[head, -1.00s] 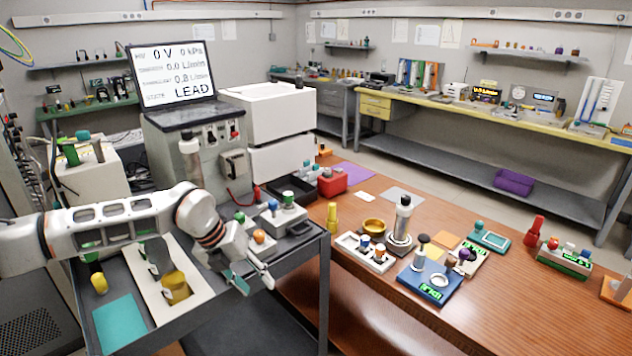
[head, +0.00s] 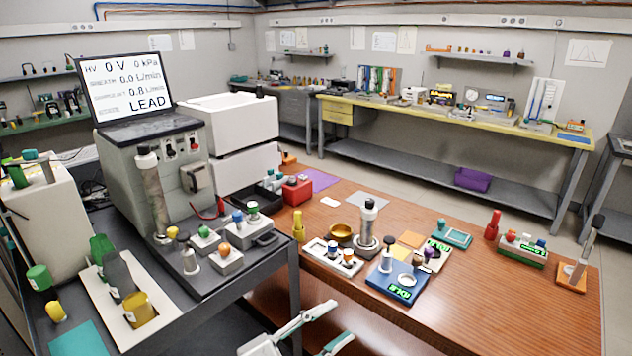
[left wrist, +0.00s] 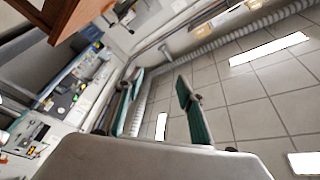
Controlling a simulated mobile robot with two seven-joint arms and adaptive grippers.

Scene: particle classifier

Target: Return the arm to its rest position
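My left gripper (head: 335,324) is low in the head view, at the bottom edge, in front of the wooden table (head: 470,318) and to the right of the dark cart (head: 205,318). Its two fingers with teal pads stand apart and nothing is between them. Most of my left arm is out of the head view. My right gripper is in neither view.
A wooden table edge (left wrist: 80,18) shows at the top left of the left wrist view. The cart carries the grey machine with a screen (head: 125,95), a white tray (head: 100,290) and small parts. A blue block (head: 395,283) sits near the table's front edge.

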